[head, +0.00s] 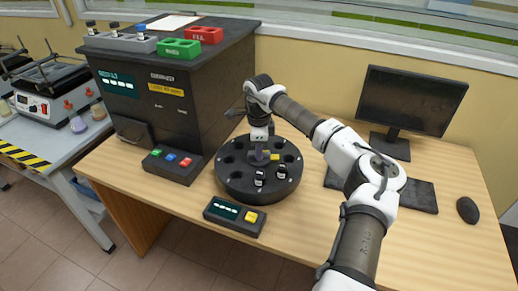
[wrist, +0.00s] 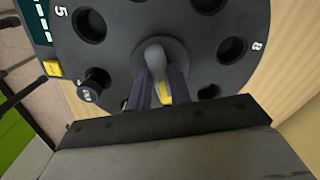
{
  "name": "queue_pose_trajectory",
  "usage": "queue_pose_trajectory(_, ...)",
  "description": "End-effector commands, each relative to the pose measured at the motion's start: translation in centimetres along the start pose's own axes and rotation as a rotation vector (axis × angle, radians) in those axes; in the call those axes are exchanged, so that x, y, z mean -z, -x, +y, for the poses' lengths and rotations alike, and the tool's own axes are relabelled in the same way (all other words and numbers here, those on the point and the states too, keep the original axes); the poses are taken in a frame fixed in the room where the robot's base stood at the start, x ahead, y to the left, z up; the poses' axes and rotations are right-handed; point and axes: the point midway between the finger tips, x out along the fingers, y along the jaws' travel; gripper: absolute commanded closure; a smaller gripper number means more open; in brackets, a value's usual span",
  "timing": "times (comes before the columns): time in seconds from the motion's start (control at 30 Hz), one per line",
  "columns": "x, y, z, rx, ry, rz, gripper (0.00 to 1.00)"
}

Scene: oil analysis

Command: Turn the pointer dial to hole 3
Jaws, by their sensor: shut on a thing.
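A round black carousel (head: 232,186) with holes around its rim sits on the wooden desk. At its centre is a grey knob (wrist: 153,52) with a yellow pointer (wrist: 166,93); the pointer also shows in the head view (head: 274,156), directed right. My gripper (wrist: 160,86) reaches down from above, its two dark fingers shut on the knob. In the wrist view the numbers 5 and 8 are readable beside holes; I cannot make out hole 3. Two dark vials, one left (head: 260,177) and one right (head: 282,172), stand in front holes.
A small panel (head: 234,216) with a yellow button stands in front of the carousel. A large black analyser (head: 165,95) with a button box (head: 172,164) stands left. A monitor (head: 412,100), keyboard (head: 415,194) and mouse (head: 467,210) are right. The front right desk is clear.

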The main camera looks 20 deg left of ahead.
Motion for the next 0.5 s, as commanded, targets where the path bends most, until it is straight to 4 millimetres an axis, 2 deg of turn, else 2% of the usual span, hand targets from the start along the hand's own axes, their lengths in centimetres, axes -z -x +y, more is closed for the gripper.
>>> queue_pose_trajectory(0.27, 0.00, -0.03, 0.02, -0.001, -0.046, 0.000, 1.00)
queue_pose_trajectory(0.5, 0.05, -0.06, -0.01, -0.001, -0.192, 0.001, 1.00)
